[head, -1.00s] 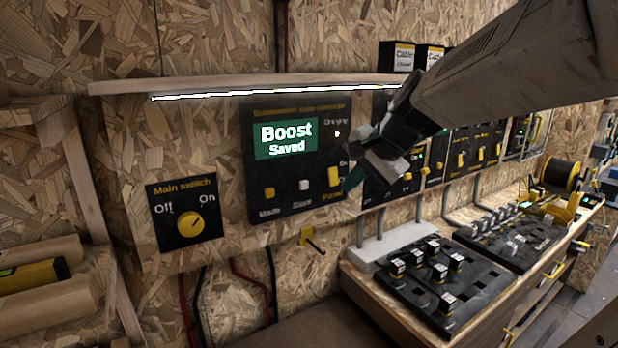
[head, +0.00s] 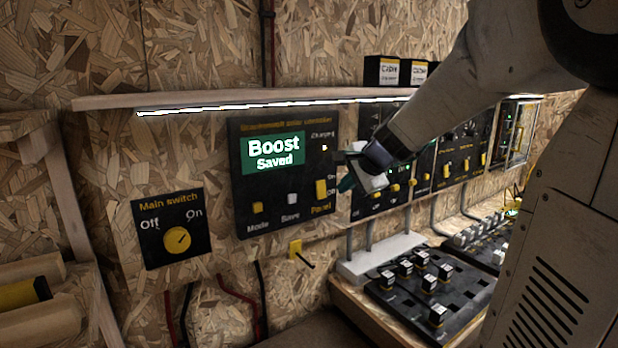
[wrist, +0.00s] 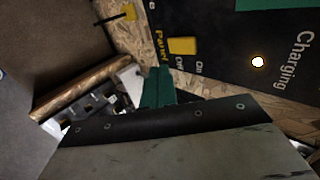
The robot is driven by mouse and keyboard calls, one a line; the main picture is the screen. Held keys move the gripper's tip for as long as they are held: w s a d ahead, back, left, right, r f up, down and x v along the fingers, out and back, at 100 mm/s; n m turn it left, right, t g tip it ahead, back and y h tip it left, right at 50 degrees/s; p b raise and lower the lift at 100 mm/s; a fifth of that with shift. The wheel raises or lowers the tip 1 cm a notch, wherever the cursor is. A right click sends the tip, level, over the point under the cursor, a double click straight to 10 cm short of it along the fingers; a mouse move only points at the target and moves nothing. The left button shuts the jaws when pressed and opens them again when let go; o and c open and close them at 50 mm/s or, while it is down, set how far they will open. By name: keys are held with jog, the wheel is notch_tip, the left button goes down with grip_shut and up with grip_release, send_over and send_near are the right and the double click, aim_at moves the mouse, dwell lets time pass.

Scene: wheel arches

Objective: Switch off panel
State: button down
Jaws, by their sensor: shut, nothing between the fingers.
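The dark controller panel (head: 285,215) hangs on the chipboard wall; its green screen (head: 273,152) reads "Boost Saved". At its lower right is the yellow Panel switch (head: 321,188), with On and Off labels beside it. I cannot tell clearly which way it is set. In the wrist view the yellow switch (wrist: 182,46) lies just beyond my fingertips. My gripper (head: 347,183) is shut and empty, its green fingertips just right of the switch and apparently apart from it. The fingertips also show in the wrist view (wrist: 157,82).
Left of the controller is the main switch (head: 177,239), its knob pointing toward On. A yellow hook (head: 296,250) sticks out below the controller. A wooden shelf (head: 230,100) with a light strip runs above. A black tray (head: 425,300) with several small blocks stands lower right.

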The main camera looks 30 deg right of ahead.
aim_at(321, 190)
jog(key=shift+w+a+f, duration=0.1)
jog(key=shift+w+f, duration=0.5)
jog(key=shift+w, duration=0.55)
jog(key=shift+w+d+f, duration=0.1)
jog(key=shift+w+f, duration=0.5)
jog(key=shift+w, duration=0.5)
jog(key=shift+w+a+f, duration=0.1)
jog(key=shift+w+f, duration=0.5)
jog(key=shift+w, duration=0.55)
jog(key=shift+w+f, duration=0.2)
jog(key=shift+r, duration=0.15)
jog(key=shift+r, duration=0.8)
